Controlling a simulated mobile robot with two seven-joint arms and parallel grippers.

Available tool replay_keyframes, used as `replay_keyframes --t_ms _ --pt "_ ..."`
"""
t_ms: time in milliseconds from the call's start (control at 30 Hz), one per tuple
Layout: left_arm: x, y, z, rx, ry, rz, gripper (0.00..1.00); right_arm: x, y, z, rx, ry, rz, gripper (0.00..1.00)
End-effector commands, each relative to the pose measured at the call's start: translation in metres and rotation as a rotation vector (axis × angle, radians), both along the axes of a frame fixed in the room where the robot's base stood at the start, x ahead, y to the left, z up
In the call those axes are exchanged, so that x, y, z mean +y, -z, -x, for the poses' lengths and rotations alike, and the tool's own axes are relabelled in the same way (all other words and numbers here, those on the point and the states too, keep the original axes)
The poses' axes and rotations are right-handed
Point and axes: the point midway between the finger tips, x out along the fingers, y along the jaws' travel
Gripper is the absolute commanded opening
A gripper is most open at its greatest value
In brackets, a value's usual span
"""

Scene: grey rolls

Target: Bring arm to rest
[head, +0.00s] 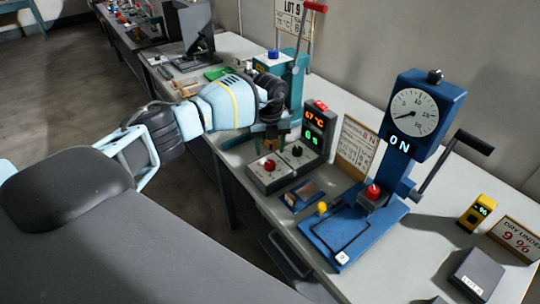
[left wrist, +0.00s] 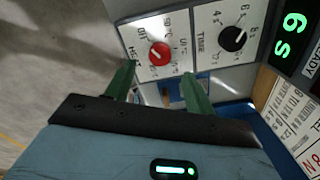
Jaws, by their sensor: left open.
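My left arm (head: 225,105), light blue with a yellow stripe, reaches in from the left over the bench. My left gripper (head: 262,146) is partly hidden behind its own wrist in the head view, above the bench's front edge. In the left wrist view my left gripper (left wrist: 160,85) shows two green fingers spread apart with nothing held between them. Beyond the fingers is a control box (left wrist: 185,45) with a red knob (left wrist: 159,54) and a black knob (left wrist: 233,38). My right gripper is not in view.
The control box (head: 287,179) stands at the bench's (head: 385,262) front edge, beside a lit display (head: 319,130). A teal press (head: 296,75) stands close behind my wrist. A blue dial gauge stand (head: 402,150) is to the right. Open floor (head: 70,90) lies left.

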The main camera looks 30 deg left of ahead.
Motion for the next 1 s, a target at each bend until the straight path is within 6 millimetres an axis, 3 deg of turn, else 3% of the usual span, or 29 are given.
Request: replay_keyframes --t_ms 200,767,867,967,1000 --pt "0.0 -0.016 0.0 0.001 0.0 0.0 0.54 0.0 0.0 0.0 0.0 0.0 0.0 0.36" --pt "-0.002 -0.015 0.001 0.0 0.004 0.005 0.54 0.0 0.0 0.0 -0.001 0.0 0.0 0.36" --pt "-0.019 -0.006 0.001 -0.014 0.033 0.051 0.54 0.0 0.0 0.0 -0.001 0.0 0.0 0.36" --pt "-0.059 0.011 0.003 -0.055 0.094 0.168 0.54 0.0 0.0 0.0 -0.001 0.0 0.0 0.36" --pt "-0.081 0.018 0.005 -0.078 0.125 0.234 0.54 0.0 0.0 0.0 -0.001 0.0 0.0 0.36"
